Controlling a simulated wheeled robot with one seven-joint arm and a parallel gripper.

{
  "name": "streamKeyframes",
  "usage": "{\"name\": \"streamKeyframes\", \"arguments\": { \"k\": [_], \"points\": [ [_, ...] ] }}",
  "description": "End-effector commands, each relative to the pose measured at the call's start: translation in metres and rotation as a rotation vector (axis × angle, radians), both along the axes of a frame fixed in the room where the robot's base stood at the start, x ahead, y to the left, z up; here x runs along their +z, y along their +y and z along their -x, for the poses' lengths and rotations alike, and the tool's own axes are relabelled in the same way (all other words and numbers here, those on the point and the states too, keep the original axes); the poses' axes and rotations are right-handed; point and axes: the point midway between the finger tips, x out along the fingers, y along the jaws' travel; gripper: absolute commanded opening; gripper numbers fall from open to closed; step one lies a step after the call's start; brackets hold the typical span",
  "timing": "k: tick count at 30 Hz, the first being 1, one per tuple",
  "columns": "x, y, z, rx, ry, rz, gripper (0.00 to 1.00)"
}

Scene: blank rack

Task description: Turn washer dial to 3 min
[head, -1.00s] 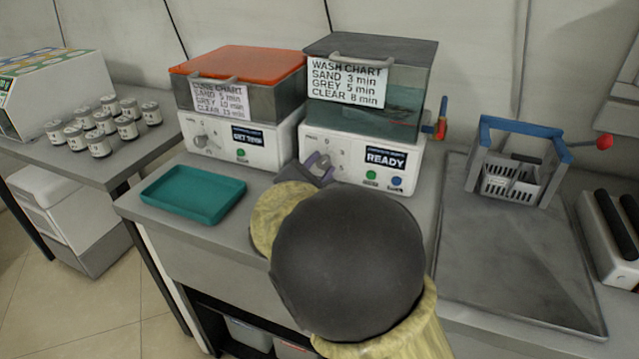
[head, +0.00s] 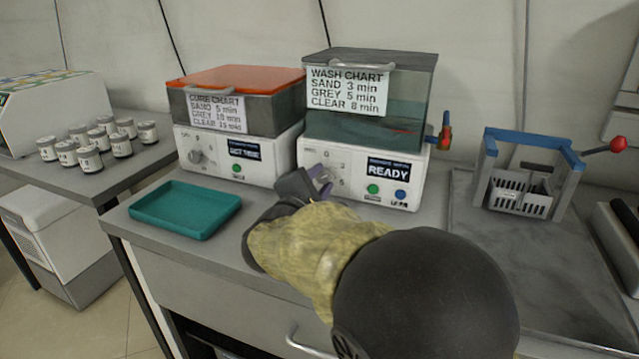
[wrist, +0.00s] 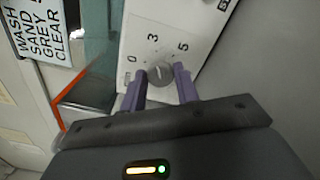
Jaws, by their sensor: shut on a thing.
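The washer (head: 310,155) is a white box with a clear tank and dark lid on top, and its panel reads READY. Its round grey dial (wrist: 160,75) shows in the wrist view, with 0 to its left, 3 above and 5 to its right. My gripper (wrist: 161,80) has its two purple fingers on either side of the dial and is shut on it. In the head view my gripper (head: 320,180) is at the washer's front and hides most of the dial. I cannot tell exactly which mark the dial points at.
The wash chart (head: 347,91) on the tank reads SAND 3 min. A cure unit (head: 268,165) with an orange lid stands to the left, behind a teal tray (head: 185,209). A blue-framed rack (head: 572,160) with a red-knobbed lever stands right.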

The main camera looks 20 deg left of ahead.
Motion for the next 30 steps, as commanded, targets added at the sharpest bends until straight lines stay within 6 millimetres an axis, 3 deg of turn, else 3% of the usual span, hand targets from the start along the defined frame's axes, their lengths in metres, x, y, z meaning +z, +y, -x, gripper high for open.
{"name": "streamKeyframes", "arguments": {
  "k": [3, 4, 6, 19, 23, 30],
  "points": [
    [-0.002, 0.000, 0.000, 0.000, 0.005, 0.002, 0.08],
    [-0.002, 0.000, 0.000, 0.000, 0.005, 0.002, 0.36],
    [-0.002, 0.000, 0.000, 0.000, 0.004, 0.002, 0.50],
    [0.000, 0.001, 0.008, 0.000, 0.002, 0.002, 0.51],
    [0.001, 0.002, 0.024, 0.001, 0.002, 0.002, 0.51],
    [0.001, 0.007, 0.071, 0.004, 0.004, 0.002, 0.51]
  ]
}}
